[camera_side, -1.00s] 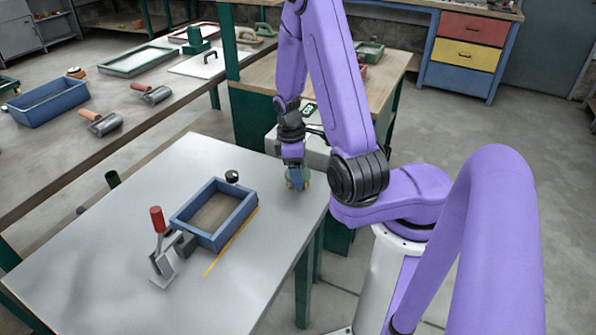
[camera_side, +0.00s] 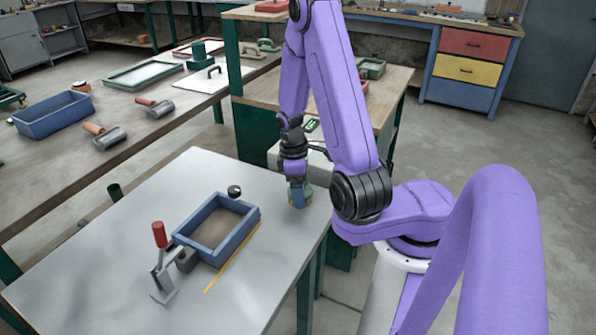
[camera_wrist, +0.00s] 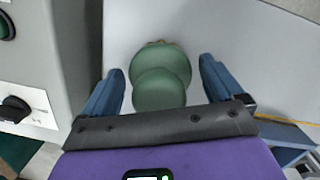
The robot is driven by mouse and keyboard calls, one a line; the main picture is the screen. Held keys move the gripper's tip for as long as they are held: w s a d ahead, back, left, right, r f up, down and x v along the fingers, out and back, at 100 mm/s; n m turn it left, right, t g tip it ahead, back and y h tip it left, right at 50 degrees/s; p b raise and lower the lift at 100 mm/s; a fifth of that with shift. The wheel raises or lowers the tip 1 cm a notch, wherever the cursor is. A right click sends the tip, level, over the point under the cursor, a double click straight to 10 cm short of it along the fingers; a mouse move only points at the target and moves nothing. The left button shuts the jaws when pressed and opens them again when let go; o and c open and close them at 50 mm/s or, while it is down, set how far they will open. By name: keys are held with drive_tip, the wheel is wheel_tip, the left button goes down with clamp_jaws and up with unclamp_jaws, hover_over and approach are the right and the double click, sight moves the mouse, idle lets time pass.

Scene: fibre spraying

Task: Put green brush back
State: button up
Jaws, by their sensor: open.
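The green brush (camera_wrist: 160,68) stands on the grey metal table, seen from above in the wrist view as a round green knob over a wider round body. A little of its tan bristle edge shows at the far side. In the side view only a sliver of the brush (camera_side: 308,190) shows beside my gripper. My gripper (camera_side: 297,200) is low over the table near its right edge. Its two blue fingers (camera_wrist: 160,78) are open, one on each side of the brush, with visible gaps to it.
A blue rectangular frame (camera_side: 248,232) lies on the table beside a red-handled clamp (camera_side: 159,235), a small black knob (camera_side: 234,191) and a yellow line (camera_side: 228,260). A pale box with a black dial (camera_wrist: 15,109) stands close to the left of my gripper. The table's front is clear.

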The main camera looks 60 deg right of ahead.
drive_tip(key=r, duration=0.3)
drive_tip(key=w+r, duration=0.1)
drive_tip(key=r, duration=0.7)
drive_tip(key=shift+w+a+r, duration=0.15)
drive_tip(key=shift+a+r, duration=0.1)
drive_tip(key=shift+a, duration=0.05)
drive_tip(key=w+a+r+n+t, duration=0.1)
drive_tip(key=w+a+r+n, duration=0.1)
drive_tip(key=a, duration=0.4)
drive_tip(key=w+a+r+n, duration=0.1)
drive_tip(key=w+a+n, duration=0.1)
drive_tip(key=a, duration=0.3)
drive_tip(key=s+a+r+n, duration=0.1)
drive_tip(key=s+a+n, duration=0.1)
drive_tip(key=s, duration=0.7)
drive_tip(key=s+a+n+y, duration=0.1)
drive_tip(key=s+n, duration=0.1)
drive_tip(key=s, duration=0.8)
drive_tip(key=shift+a+r, duration=0.35)
drive_tip(key=shift+w, duration=0.1)
